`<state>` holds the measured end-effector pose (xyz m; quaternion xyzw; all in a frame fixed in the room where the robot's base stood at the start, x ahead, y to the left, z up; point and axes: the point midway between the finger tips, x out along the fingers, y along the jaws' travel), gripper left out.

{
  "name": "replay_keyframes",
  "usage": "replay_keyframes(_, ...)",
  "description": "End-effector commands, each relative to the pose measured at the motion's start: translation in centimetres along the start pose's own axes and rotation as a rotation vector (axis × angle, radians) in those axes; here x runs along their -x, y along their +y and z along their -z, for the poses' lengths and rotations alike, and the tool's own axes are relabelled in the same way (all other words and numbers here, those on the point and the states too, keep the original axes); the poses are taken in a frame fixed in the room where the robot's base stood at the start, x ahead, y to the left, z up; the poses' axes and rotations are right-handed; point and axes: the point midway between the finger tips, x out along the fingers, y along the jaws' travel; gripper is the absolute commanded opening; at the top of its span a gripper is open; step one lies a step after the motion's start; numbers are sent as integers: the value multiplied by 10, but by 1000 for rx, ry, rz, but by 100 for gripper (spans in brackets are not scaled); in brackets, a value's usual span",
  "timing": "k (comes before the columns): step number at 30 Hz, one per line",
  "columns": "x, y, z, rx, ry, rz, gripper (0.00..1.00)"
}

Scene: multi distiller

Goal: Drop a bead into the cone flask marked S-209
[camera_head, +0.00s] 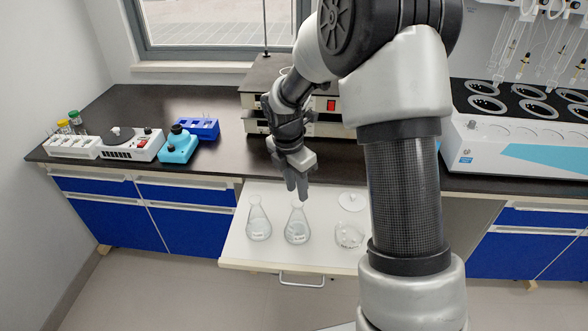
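My gripper (297,187) points down just above or at the mouth of a clear cone flask (297,228) on the white pull-out shelf (275,262). I cannot tell whether they touch. A second clear cone flask (258,224) stands to its left. Both flasks are upright and carry small labels too small to read, so I cannot tell which is S-209. A round glass dish (349,235) with small contents, possibly beads, stands to the right. A round white lid (352,202) lies behind it. The fingertips are dark and close together, and no bead shows between them.
A dark bench top (222,162) is behind the shelf. On it are a white stirrer-like device (131,143), a teal device (179,145) and a blue rack (199,128). A large white distiller unit (515,145) is at right. My arm hides the shelf's right part.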

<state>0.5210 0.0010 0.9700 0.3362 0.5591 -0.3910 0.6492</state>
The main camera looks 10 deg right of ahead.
Motion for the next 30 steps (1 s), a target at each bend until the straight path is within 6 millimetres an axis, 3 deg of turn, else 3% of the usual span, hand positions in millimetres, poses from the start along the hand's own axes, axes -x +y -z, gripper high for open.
replay_keyframes(18,137,1,-1,-1,-2,-4,29)
replay_keyframes(24,162,0,-1,0,-1,-2,29)
replay_keyframes(30,169,0,0,0,0,0,29)
